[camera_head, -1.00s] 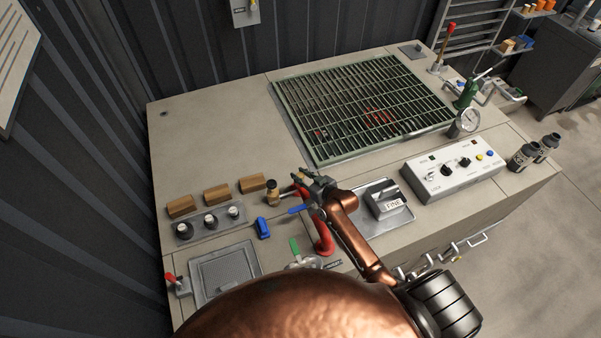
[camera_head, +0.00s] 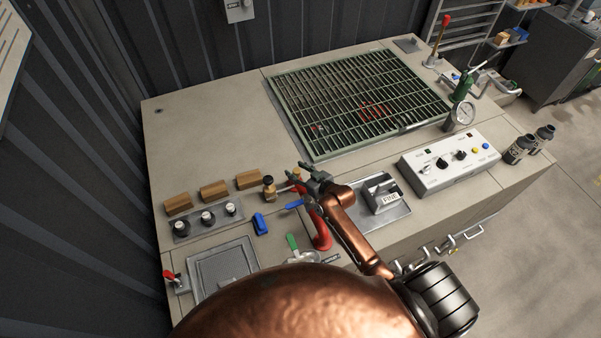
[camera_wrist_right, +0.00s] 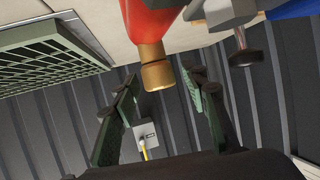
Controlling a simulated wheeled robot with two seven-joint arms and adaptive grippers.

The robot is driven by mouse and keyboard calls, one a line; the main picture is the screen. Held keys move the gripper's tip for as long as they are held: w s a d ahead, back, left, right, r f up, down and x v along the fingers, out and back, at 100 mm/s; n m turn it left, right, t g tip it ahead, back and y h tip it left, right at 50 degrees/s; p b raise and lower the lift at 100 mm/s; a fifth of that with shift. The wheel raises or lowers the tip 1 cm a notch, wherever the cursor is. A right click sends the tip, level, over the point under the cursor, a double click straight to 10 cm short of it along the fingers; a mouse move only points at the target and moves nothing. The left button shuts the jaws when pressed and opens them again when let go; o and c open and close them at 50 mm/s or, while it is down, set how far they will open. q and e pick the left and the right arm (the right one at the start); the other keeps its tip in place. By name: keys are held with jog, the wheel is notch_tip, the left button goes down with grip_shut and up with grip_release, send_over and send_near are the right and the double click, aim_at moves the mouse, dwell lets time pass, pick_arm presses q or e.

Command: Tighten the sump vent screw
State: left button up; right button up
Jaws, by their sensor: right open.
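My right gripper (camera_head: 301,179) is open and empty above the bench, over the upper end of a red pipe (camera_head: 321,234). In the right wrist view its two green fingers stand apart. A red pipe end with a brass tip (camera_wrist_right: 156,70) shows between and just beyond the fingertips. A dark round screw head on a thin stem (camera_wrist_right: 245,55) shows to the right, by a grey metal fitting (camera_wrist_right: 225,12). No label marks which part is the sump vent screw, so I cannot tell for sure. My left gripper is not in view.
A brass-topped fitting (camera_head: 268,187) and a blue lever (camera_head: 294,205) are close to the gripper. A green grating (camera_head: 357,100) lies behind. A white control box (camera_head: 450,163) and a grey FINE block (camera_head: 382,194) are at right. The bench's back left is clear.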

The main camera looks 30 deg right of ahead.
jog(key=v, duration=1.2)
jog(key=shift+f, duration=0.15)
